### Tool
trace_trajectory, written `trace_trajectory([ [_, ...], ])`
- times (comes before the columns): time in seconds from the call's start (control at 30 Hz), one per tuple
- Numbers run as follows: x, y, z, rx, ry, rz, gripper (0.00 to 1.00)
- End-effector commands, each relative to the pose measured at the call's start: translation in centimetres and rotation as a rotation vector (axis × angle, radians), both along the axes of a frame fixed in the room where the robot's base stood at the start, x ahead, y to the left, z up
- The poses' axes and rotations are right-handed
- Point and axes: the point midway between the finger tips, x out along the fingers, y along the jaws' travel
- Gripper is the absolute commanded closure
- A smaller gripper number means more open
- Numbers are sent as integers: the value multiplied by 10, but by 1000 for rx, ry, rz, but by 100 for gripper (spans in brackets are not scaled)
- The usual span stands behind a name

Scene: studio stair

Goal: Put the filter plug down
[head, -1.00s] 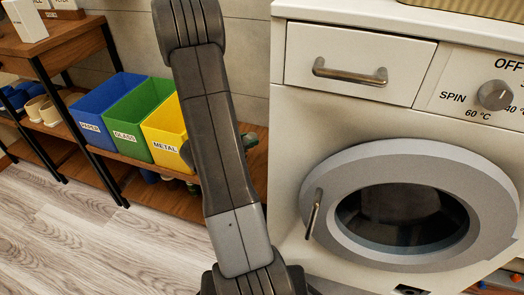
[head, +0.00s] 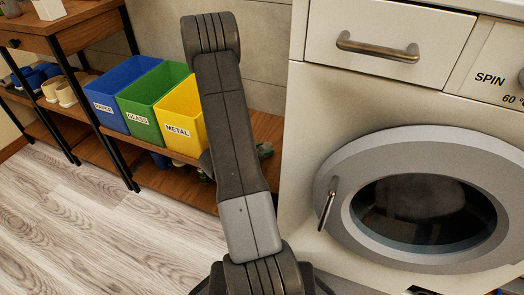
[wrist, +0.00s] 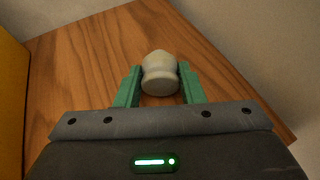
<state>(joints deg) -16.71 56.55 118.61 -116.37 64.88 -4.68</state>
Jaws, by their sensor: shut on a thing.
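The filter plug (wrist: 160,73) is a pale, rounded piece with a flat round end facing the wrist camera. My gripper (wrist: 159,80) has green fingers shut on it, one on each side. The wrist view shows the plug over a brown wooden shelf top (wrist: 85,62); I cannot tell whether it touches the wood.
The yellow METAL bin (head: 184,112) stands left of my arm, beside the green GLASS bin (head: 140,118) and blue PAPER bin (head: 105,112). The washing machine (head: 300,130), its round door (head: 335,175) closed-looking, stands at right. Bare wood surrounds the plug.

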Motion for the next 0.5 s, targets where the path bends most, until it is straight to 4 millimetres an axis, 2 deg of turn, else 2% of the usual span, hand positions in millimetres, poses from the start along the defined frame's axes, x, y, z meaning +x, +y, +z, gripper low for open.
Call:
trace_trajectory([
  [0.5, 0, 0, -12, 0, 0, 0, 100],
])
